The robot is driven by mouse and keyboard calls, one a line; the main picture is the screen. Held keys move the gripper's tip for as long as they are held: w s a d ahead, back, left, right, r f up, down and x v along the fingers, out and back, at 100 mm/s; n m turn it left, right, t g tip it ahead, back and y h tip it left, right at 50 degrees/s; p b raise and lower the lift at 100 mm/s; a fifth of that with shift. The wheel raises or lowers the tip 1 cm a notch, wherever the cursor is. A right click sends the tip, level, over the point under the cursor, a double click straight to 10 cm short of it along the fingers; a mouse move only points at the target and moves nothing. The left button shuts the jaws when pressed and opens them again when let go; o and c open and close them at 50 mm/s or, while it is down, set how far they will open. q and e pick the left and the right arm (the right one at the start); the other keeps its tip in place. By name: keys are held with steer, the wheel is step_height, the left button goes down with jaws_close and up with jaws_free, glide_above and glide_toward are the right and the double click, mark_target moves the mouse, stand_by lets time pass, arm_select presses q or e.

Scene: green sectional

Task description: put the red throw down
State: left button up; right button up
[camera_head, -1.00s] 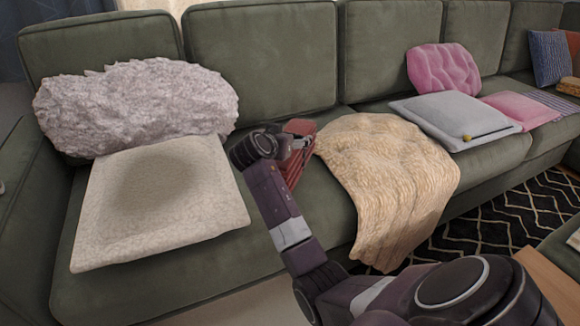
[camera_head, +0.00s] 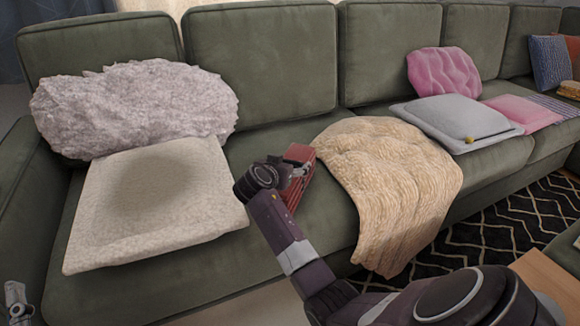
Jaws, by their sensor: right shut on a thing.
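The red throw (camera_head: 300,153) is a small, folded, striped bundle at the sofa's middle seat, between the cream cushion and the tan blanket. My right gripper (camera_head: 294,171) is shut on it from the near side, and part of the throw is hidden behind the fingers. The throw is low over the green seat, close to the tan blanket's left edge. I cannot tell whether its underside touches the seat. A grey part of what looks like my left gripper (camera_head: 16,302) shows at the lower left edge; its fingers are not clear.
A tan blanket (camera_head: 390,185) drapes over the seat's front edge. A cream cushion (camera_head: 155,200) lies left, before a fluffy pale pillow (camera_head: 135,108). Grey (camera_head: 455,120) and pink (camera_head: 443,72) cushions are right.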

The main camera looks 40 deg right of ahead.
arm_select(q)
steer(key=shift+s+r, duration=0.1)
steer(key=shift+r, duration=0.05)
arm_select(e)
steer(key=o, duration=2)
steer(key=shift+o, duration=0.2)
steer(key=shift+a, duration=0.1)
steer(key=shift+s+a+r, duration=0.1)
steer(key=shift+s+a, duration=0.05)
steer(key=shift+a, duration=0.1)
steer(key=p+v, duration=0.1)
steer(key=v, duration=0.3)
steer(key=shift+s+a+r+p, duration=0.1)
steer(key=shift+s+a+p, duration=0.05)
steer(key=shift+p, duration=0.15)
steer(key=p+v, duration=0.1)
steer(key=v, duration=0.4)
steer(key=shift+s+a+r, duration=0.15)
steer(key=shift+s+a, duration=0.05)
steer(key=shift+a, duration=0.1)
arm_select(q)
step_height(320, 180, down, 16)
steer(key=a+g+y, duration=0.2)
steer(key=g, duration=0.5)
steer(key=shift+w+r+g+y, duration=0.25)
steer(key=shift+w+g+y, duration=0.15)
arm_select(e)
steer(key=shift+s+a+r, duration=0.2)
steer(key=shift+s+a, duration=0.05)
steer(key=shift+a, duration=0.2)
